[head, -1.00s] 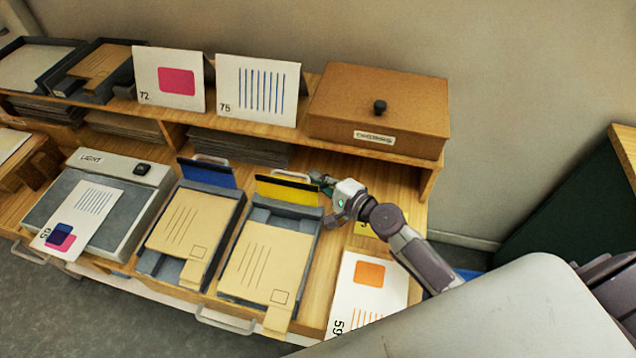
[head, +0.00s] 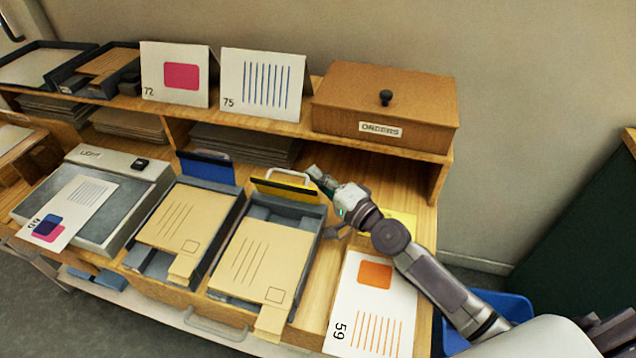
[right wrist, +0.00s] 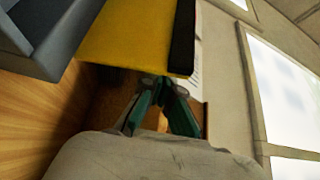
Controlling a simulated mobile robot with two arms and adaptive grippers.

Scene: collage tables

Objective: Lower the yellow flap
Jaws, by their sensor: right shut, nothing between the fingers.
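The yellow flap (head: 287,186) with a dark strip stands raised at the back of the right grey tray (head: 262,214), which holds a tan envelope (head: 257,260). In the right wrist view the flap (right wrist: 130,36) fills the upper middle, its black edge to the right. My right gripper (head: 316,174) is at the flap's right end. Its green fingers (right wrist: 160,82) are shut and empty, close to the flap's edge; I cannot tell if they touch it. My left gripper is not in view.
A similar tray with a raised blue flap (head: 207,169) stands to the left. The brown orders box (head: 420,105) sits on the shelf above and behind my gripper. Card 59 (head: 370,305) lies right of the tray, and a yellow note (head: 402,222) lies behind it.

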